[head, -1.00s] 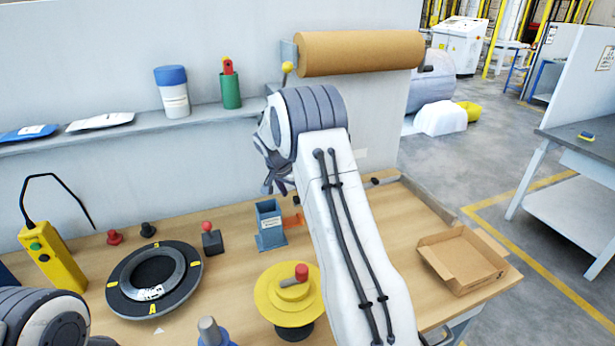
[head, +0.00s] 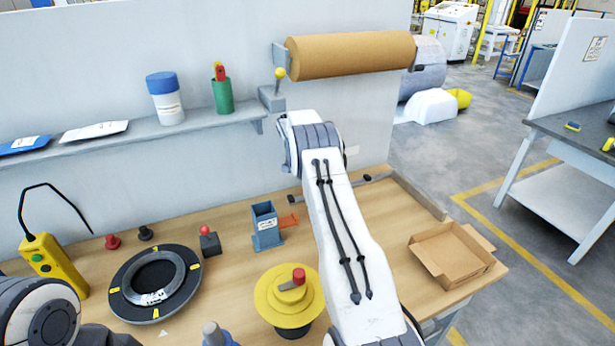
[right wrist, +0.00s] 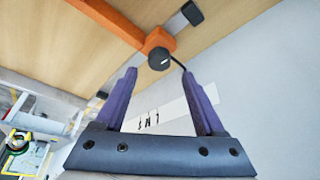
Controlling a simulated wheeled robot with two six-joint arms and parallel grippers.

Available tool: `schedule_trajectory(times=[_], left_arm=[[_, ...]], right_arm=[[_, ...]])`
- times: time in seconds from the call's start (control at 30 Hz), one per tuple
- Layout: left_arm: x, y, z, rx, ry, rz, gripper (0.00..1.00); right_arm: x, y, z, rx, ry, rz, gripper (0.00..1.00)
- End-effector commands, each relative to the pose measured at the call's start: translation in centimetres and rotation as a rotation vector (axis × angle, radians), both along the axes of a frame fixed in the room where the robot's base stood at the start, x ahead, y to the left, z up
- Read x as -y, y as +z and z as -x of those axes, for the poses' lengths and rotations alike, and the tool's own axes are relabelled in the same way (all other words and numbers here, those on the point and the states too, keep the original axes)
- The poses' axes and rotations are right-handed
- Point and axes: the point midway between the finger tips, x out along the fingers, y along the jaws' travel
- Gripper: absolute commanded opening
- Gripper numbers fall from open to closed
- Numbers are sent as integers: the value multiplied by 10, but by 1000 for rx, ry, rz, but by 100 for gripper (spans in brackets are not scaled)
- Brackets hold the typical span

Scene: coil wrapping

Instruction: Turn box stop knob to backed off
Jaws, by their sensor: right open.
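In the right wrist view a round black knob (right wrist: 158,60) with a short white mark sits on an orange block at the end of an orange bar (right wrist: 108,18). My right gripper (right wrist: 160,76) is open and empty, its two purple fingers pointing toward the knob, which lies beyond the tips and between their lines. They look apart from it. In the head view my right forearm hides the knob and the right gripper; an orange piece (head: 288,221) shows left of the arm. My left gripper is out of view; only the left arm shows at the lower left.
A grey rail with black ends (head: 367,178) runs along the bench back by the wall. A blue holder (head: 266,226), yellow reel (head: 288,312), black ring (head: 125,285) and open cardboard box (head: 440,262) stand on the bench. A brown roll (head: 350,55) hangs above.

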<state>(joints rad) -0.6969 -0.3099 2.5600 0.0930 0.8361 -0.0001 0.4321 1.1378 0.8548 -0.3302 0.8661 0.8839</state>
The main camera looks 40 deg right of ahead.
Motion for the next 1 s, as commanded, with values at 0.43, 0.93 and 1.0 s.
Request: schedule_trajectory(times=[0.43, 0.93, 1.0], left_arm=[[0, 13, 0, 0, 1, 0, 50], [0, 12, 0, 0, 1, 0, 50], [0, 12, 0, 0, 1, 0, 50]], right_arm=[[13, -39, -5, -4, 1, -1, 72], [13, -39, -5, -4, 1, -1, 0], [13, -39, -5, -4, 3, -1, 0]])
